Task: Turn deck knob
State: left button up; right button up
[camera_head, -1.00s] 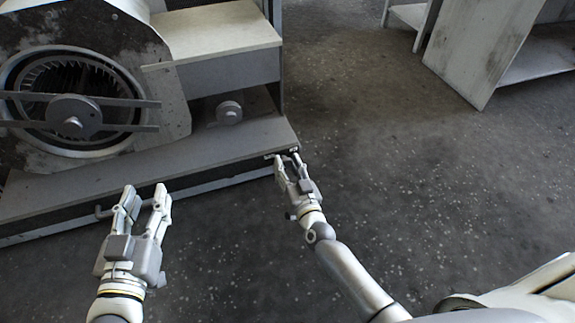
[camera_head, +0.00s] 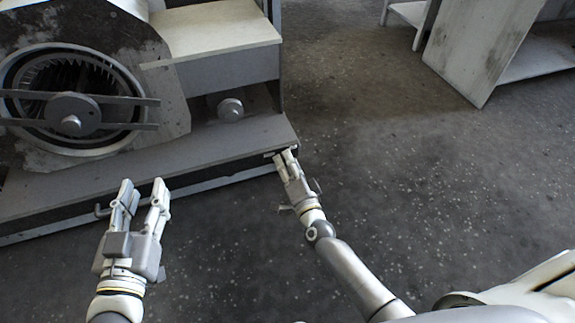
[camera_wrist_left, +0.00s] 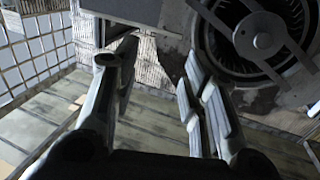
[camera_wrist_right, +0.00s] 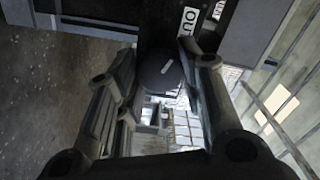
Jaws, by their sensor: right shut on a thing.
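The dark round deck knob (camera_wrist_right: 160,74) shows between the fingertips of my right gripper in the right wrist view. In the head view my right gripper (camera_head: 285,156) is at the front right corner of the deck (camera_head: 215,143), shut on the knob, which its fingers hide there. My left gripper (camera_head: 140,190) is open and empty in front of the deck's front edge, well left of the knob. Its parted fingers (camera_wrist_left: 155,75) also show in the left wrist view.
The blower housing (camera_head: 150,45) with its round fan opening (camera_head: 35,85) stands on the left. A grey round part (camera_head: 230,110) sits above the deck. White labels (camera_wrist_right: 189,20) are beside the knob. A pale shelf unit (camera_head: 475,45) stands at the back right; the floor between is clear.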

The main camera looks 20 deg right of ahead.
pick_arm(q)
notch_tip(320, 180, up, 6)
jog(key=t+h+b, duration=0.1)
jog(key=t, duration=0.2)
jog(key=shift+s+d+t, duration=0.3)
jog(key=shift+s, duration=0.1)
pick_arm(e)
jog(key=shift+f+m, duration=0.1)
jog(key=shift+m, duration=3)
jog(key=o, duration=1)
jog(key=shift+o, duration=0.2)
jog(key=s, duration=1.2)
jog(key=shift+d, duration=0.25)
